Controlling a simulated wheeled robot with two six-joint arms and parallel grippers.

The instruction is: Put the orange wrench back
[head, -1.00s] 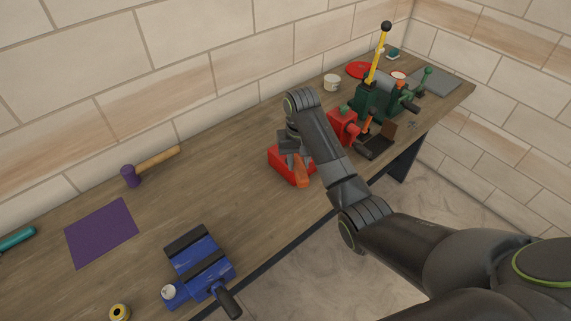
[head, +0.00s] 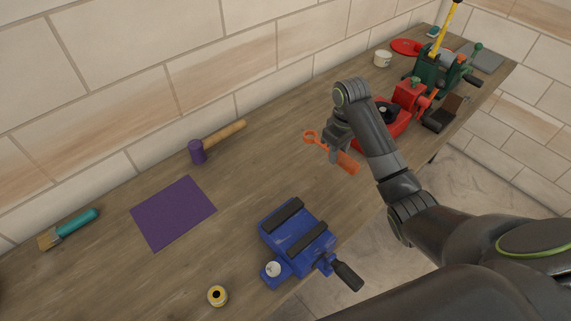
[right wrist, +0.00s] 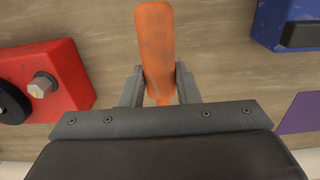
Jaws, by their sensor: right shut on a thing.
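The orange wrench (head: 348,163) is in my right gripper (head: 334,151), clear of the red machine and over the bench between it and the blue vise. Its ring end points left and its broad handle points down and right. The right wrist view also shows the orange handle (right wrist: 155,45) between the two fingers of my right gripper (right wrist: 160,92), which is shut on it. The ring end is hidden there. A flat purple mat (head: 173,212) lies bare on the bench, left of the wrench. My left gripper is not in view.
The blue vise (head: 297,240) stands near the bench's front edge. The red machine (head: 402,112) and green machine (head: 436,75) are at right. A purple mallet (head: 197,151), teal brush (head: 75,225) and yellow roll (head: 217,295) lie on the wooden bench. A wall runs behind.

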